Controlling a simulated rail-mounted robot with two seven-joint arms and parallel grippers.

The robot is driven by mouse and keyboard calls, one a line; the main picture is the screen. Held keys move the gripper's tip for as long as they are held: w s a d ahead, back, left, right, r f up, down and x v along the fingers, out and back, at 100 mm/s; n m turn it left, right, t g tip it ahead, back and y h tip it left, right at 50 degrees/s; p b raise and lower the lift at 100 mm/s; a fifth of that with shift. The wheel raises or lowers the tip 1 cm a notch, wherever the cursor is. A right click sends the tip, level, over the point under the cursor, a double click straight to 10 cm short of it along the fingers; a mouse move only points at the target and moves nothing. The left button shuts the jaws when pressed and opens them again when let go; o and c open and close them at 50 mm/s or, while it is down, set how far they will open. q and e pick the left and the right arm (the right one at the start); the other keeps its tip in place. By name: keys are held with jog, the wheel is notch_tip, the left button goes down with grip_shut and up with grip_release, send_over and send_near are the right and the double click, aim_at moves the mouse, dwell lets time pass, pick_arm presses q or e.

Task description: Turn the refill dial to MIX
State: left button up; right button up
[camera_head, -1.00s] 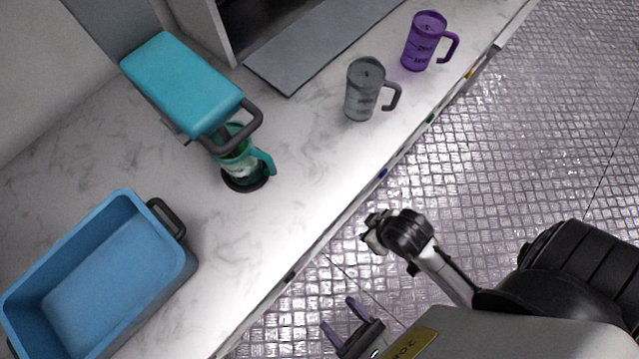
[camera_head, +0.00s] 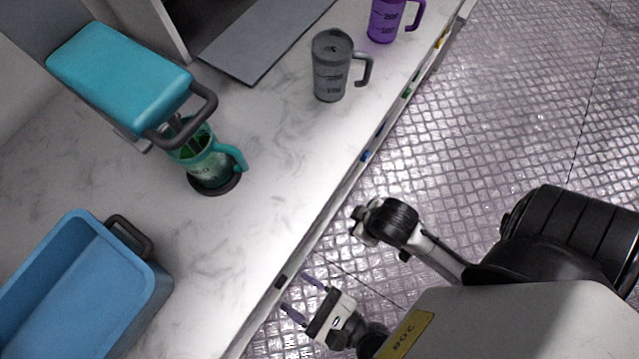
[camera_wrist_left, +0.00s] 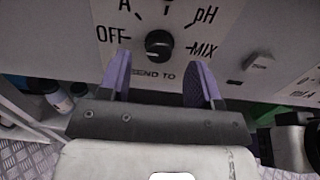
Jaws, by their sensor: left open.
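The refill dial (camera_wrist_left: 159,45) is a round black knob on a pale panel in the left wrist view. OFF is printed at its left, A and pH above it, MIX at its right, and "SEND TO" below. The direction of its pointer is too small to tell. My left gripper (camera_wrist_left: 160,77) is open, with its two purple fingers to the left and right of the knob and nothing seen between them. In the head view my left gripper (camera_head: 296,292) is by the counter's front edge; the dial is not visible there.
A blue bin (camera_head: 150,284), a teal machine (camera_head: 120,75) with a green jug (camera_head: 207,160) under it, a grey jug (camera_head: 331,68) and a purple jug (camera_head: 384,20) stand on the marble counter (camera_head: 240,235). Open tiled floor (camera_head: 480,130) lies in front.

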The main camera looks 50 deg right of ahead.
aim_at(280, 281)
pick_arm(q)
jog(key=shift+w+a, duration=0.15)
jog(key=shift+w, duration=0.6)
jog(key=shift+w+a, duration=0.15)
jog(key=shift+w, duration=0.55)
jog(key=shift+r, duration=0.1)
jog(key=c, duration=0.9)
